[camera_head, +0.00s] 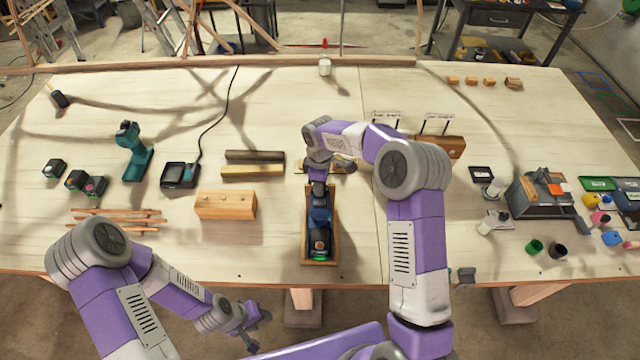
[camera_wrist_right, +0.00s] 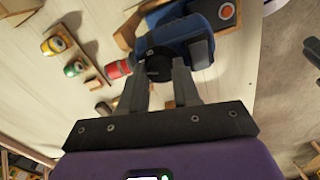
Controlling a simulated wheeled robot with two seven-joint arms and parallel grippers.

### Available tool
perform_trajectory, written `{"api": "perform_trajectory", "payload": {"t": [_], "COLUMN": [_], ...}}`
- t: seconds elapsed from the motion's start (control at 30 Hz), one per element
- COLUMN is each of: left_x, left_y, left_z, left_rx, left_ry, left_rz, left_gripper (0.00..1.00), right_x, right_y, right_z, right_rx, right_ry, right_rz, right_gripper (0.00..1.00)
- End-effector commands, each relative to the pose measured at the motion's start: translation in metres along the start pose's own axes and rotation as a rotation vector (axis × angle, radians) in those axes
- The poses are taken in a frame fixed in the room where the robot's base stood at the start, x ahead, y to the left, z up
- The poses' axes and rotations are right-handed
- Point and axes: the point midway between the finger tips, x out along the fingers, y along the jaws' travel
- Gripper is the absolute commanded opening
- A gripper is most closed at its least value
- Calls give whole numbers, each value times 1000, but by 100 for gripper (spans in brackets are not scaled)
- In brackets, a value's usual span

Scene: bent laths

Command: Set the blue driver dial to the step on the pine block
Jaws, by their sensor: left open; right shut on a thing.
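The blue driver (camera_head: 320,215) lies in a narrow wooden tray (camera_head: 306,259) near the front middle of the table; it also shows in the right wrist view (camera_wrist_right: 190,35). My right gripper (camera_wrist_right: 165,72) is shut on the driver's dark round dial (camera_wrist_right: 158,62); the dial's marking is not readable. In the head view my right gripper (camera_head: 318,187) is at the driver's far end, partly hidden by its arm. A pale wooden block (camera_head: 225,204), likely the pine block, stands to the left; no step number is readable. My left gripper (camera_head: 252,336) is open and empty off the front edge.
A teal driver (camera_head: 131,150), a charger (camera_head: 180,174) and thin laths (camera_head: 120,219) are at the left. A grey machine (camera_head: 545,197) and small coloured parts stand at the right. Small signs (camera_head: 437,123) are too small to read.

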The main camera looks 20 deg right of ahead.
Motion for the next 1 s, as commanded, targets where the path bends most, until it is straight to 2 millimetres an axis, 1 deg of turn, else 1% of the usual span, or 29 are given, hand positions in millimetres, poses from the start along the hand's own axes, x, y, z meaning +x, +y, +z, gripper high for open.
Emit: {"api": "perform_trajectory", "payload": {"t": [0.2,0.43,0.67,1.0], "left_x": [0,0,0,0], "left_y": [0,0,0,0], "left_z": [0,0,0,0], "left_rx": [0,0,0,0], "left_ry": [0,0,0,0], "left_rz": [0,0,0,0], "left_gripper": [43,43,43,43], "right_x": [-1,-1,-1,-1], "right_y": [0,0,0,1], "right_z": [0,0,0,0], "right_rx": [-169,-290,-349,-361], "right_ry": [1,1,1,1], "right_rz": [2,2,2,3], "right_gripper": [1,1,1,1]}}
